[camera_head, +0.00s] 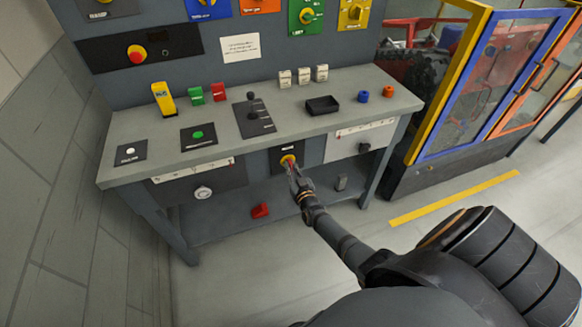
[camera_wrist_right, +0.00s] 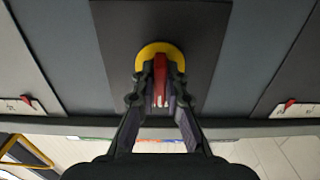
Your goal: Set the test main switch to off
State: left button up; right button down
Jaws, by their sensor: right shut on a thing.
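The test main switch (camera_head: 287,160) is a red handle on a round yellow plate, set on a dark panel on the front of the bench. In the right wrist view the red handle (camera_wrist_right: 160,78) points along the picture's vertical, in front of the yellow disc (camera_wrist_right: 148,52). My right gripper (camera_head: 293,168) is at the switch. In the right wrist view its two fingers (camera_wrist_right: 160,92) are closed on either side of the red handle. The fingers hide part of the handle and of the disc. My left gripper is not in view.
The grey bench (camera_head: 350,100) carries a joystick panel (camera_head: 253,116), a black tray (camera_head: 322,105) and several small blocks. A red object (camera_head: 260,210) lies below on the lower shelf. A yellow-framed enclosure (camera_head: 445,85) stands to the right. The floor in front is clear.

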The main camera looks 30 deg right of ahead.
jog(key=shift+f, duration=0.1)
jog(key=c, duration=1.4)
grip_release()
jog(key=v, duration=1.2)
jog(key=shift+s, duration=0.1)
